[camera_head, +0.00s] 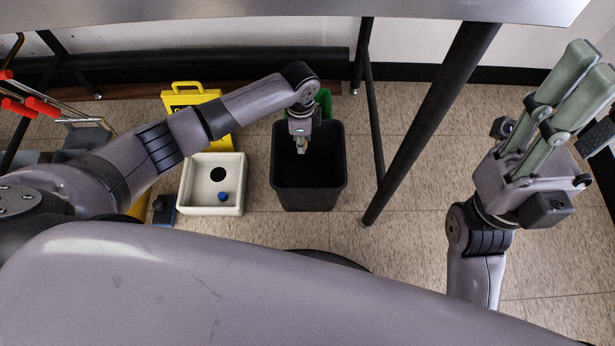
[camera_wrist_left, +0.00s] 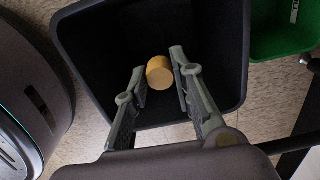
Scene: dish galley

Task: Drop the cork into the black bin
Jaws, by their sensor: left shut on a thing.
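The black bin (camera_head: 308,195) stands on the tiled floor under the table. My left gripper (camera_head: 300,150) reaches over it from the left, pointing down at its opening. In the left wrist view the gripper (camera_wrist_left: 158,68) is shut on the tan cork (camera_wrist_left: 160,74), which sits between the fingertips. Behind the cork is the dark inside of the bin (camera_wrist_left: 95,50). In the head view the cork is too small to make out clearly. My right gripper (camera_head: 588,65) is raised at the far right, open and empty, away from the bin.
A white box (camera_head: 226,208) with a dark round hole and a blue ball (camera_head: 223,197) stands left of the bin. A yellow sign (camera_head: 188,97) stands behind it. A green container (camera_wrist_left: 280,40) stands beside the bin. A dark table leg (camera_head: 425,125) slants right of the bin.

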